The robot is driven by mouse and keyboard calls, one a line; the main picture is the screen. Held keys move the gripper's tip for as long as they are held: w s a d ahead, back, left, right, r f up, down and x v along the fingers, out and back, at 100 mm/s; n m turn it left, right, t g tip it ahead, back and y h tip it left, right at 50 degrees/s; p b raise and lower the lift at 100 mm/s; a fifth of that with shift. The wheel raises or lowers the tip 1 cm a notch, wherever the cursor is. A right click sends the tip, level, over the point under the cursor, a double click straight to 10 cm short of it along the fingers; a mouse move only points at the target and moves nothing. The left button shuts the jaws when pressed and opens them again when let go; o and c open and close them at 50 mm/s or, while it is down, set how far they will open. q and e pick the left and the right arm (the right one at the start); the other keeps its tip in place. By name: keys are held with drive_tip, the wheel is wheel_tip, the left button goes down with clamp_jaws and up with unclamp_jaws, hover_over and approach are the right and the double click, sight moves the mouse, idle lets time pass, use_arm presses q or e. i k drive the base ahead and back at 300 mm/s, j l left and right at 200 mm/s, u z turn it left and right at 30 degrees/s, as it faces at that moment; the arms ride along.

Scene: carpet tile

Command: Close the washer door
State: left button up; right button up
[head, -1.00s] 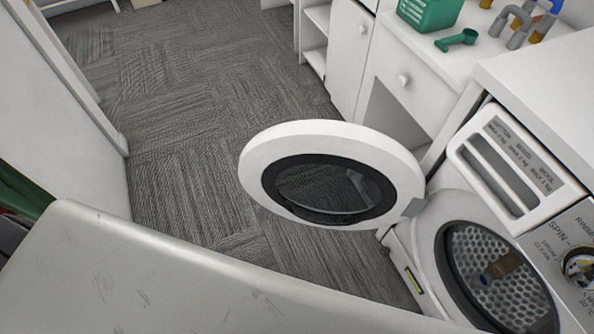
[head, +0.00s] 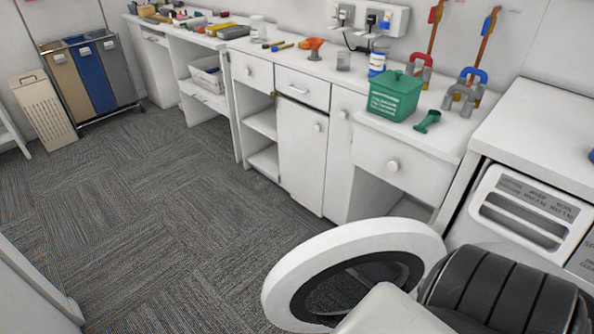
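The washer door (head: 300,262), a white ring with dark glass, stands wide open at the lower middle of the head view. The washer (head: 527,210) is at the right, with its detergent drawer front and part of the control panel in sight. The drum opening is hidden behind a black ribbed part and a pale part of my own arm, which cover the lower right and overlap the door's lower right edge. I cannot tell whether they touch the door. Neither gripper's fingers are in view.
White cabinets and a counter run along the back, with a green box (head: 395,95) and green scoop (head: 428,121) near the washer. A laundry sorter (head: 90,75) and a beige hamper (head: 45,112) stand at the far left. The carpet floor (head: 170,200) left of the door is clear.

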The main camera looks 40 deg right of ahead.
sight(316, 286)
drive_tip(key=i+j, duration=0.2)
drive_tip(key=i, duration=0.15)
drive_tip(key=i+j, duration=0.2)
drive_tip(key=i, duration=0.15)
drive_tip(key=i+l+z, duration=0.1)
drive_tip(key=i+z, duration=0.15)
drive_tip(key=z, duration=0.2)
drive_tip(key=i+z, duration=0.2)
drive_tip(key=z, duration=0.3)
drive_tip(key=i+j+z, duration=0.1)
drive_tip(key=i+z, duration=0.15)
drive_tip(key=z, duration=0.2)
drive_tip(key=i+j+z, duration=0.2)
drive_tip(key=z, duration=0.3)
drive_tip(key=i+j+z, duration=0.1)
drive_tip(key=z, duration=0.35)
drive_tip(key=i+j+z, duration=0.1)
drive_tip(key=z, duration=0.35)
drive_tip(key=i+j+z, duration=0.2)
drive_tip(key=z, duration=0.25)
drive_tip(key=j+z, duration=0.2)
drive_tip(key=z, duration=0.25)
drive_tip(key=i+j+z, duration=0.1)
drive_tip(key=j+z, duration=0.15)
drive_tip(key=z, duration=0.2)
drive_tip(key=j+z, duration=0.75)
